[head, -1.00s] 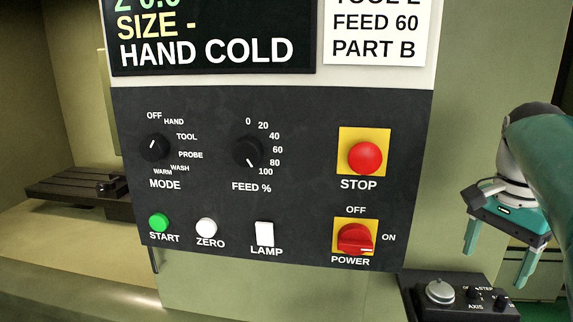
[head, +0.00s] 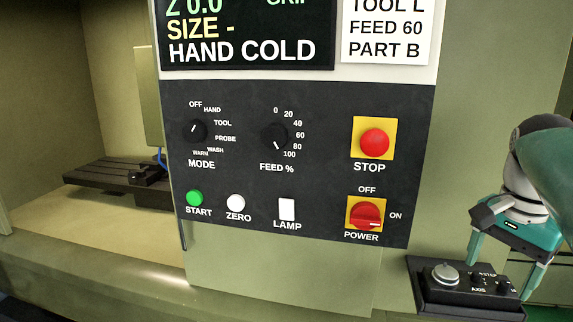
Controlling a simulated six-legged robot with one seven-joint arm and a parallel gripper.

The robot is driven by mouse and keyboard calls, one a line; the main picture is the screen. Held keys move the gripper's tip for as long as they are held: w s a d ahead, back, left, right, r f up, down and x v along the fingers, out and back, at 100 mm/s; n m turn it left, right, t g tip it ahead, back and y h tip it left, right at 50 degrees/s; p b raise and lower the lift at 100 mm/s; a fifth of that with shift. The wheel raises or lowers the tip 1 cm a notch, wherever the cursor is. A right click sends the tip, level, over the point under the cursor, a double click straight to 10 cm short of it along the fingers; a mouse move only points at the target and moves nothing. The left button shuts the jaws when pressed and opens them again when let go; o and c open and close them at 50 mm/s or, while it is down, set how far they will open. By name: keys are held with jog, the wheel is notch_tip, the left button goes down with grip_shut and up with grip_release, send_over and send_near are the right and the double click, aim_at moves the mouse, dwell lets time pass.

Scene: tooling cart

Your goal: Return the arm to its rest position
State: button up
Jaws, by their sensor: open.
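My gripper (head: 498,277) is at the right edge of the head view, on the end of my teal and white arm. Its two teal fingers point down and are spread apart, with nothing seen held between them. In the picture they overlap the small black box with a knob and axis switches (head: 451,299). I cannot tell whether they touch it. Part of my arm is cut off by the right edge.
A dark control panel (head: 320,170) stands left of my gripper, with a red stop button (head: 375,142) and a red power knob (head: 367,216) nearest it. A display (head: 245,50) reads HAND COLD. An open machine bay with a dark slotted table (head: 95,174) lies at left.

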jog(key=s+a+f+n+t, duration=0.2)
jog(key=a+f+n, duration=0.4)
jog(key=a, duration=0.4)
jog(key=s+a+f+n+t, duration=0.2)
jog(key=a+f+n+t, duration=0.1)
jog(key=a+f+n, duration=0.4)
jog(key=a+f, duration=0.1)
jog(key=a, duration=0.2)
jog(key=shift+s, duration=0.25)
jog(key=shift+s+r, duration=0.1)
dwell(1.2)
